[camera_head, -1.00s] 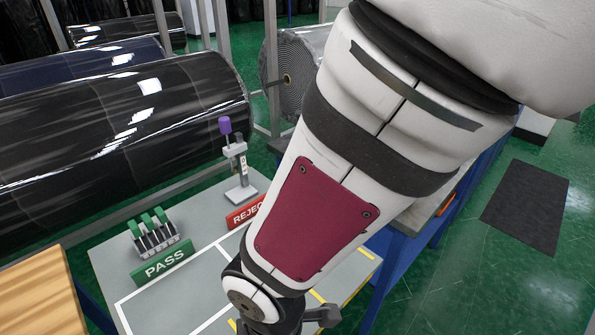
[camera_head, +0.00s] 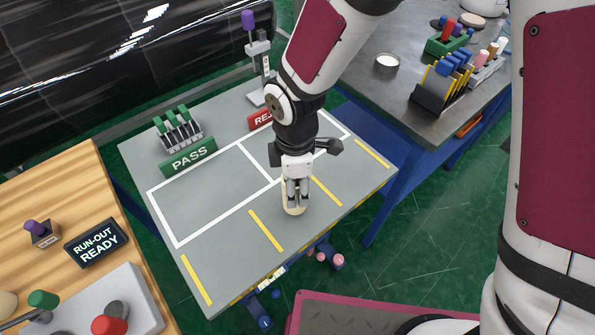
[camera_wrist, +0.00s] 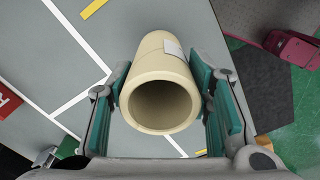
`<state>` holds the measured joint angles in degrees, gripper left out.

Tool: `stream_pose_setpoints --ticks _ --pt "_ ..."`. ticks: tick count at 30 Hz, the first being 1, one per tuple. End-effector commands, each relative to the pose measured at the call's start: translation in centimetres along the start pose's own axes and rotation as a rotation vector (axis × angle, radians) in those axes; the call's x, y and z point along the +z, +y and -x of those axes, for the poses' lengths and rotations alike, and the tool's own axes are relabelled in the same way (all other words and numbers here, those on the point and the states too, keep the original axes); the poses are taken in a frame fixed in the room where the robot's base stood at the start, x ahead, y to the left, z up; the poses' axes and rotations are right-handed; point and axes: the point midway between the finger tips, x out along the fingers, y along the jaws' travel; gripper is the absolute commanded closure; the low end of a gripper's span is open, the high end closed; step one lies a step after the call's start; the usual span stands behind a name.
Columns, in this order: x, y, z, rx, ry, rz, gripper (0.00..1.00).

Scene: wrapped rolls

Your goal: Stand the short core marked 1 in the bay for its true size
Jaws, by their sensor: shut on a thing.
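The cream core (camera_head: 294,210) is a short hollow tube. In the wrist view its open end (camera_wrist: 161,106) faces the camera, and a white label sits on its side; no number is readable. My gripper (camera_head: 295,193) is shut on it, with a green-padded finger on each side. The core is upright over the grey table (camera_head: 225,252), between the second and third yellow lines from the left, in the middle bay. I cannot tell whether its lower end touches the table. The left bay (camera_head: 228,258) and right bay (camera_head: 352,178) look empty.
White-outlined areas lie behind the bays, with a green PASS sign (camera_head: 189,156) and a red REJECT sign (camera_head: 261,119), partly hidden by my arm. A wooden table (camera_head: 60,190) stands left. A dark bench (camera_head: 395,100) with tools stands at the back right.

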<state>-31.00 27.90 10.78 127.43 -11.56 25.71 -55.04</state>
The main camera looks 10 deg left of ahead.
Motion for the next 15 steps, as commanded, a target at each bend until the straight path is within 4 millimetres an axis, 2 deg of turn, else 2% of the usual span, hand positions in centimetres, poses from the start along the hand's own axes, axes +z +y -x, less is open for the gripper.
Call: stream_pose_setpoints --ticks 5,15 --pt "-0.1 0.0 -1.5 0.002 0.001 0.001 0.9" --pt "-0.1 0.1 -1.8 0.003 0.001 0.001 0.9"
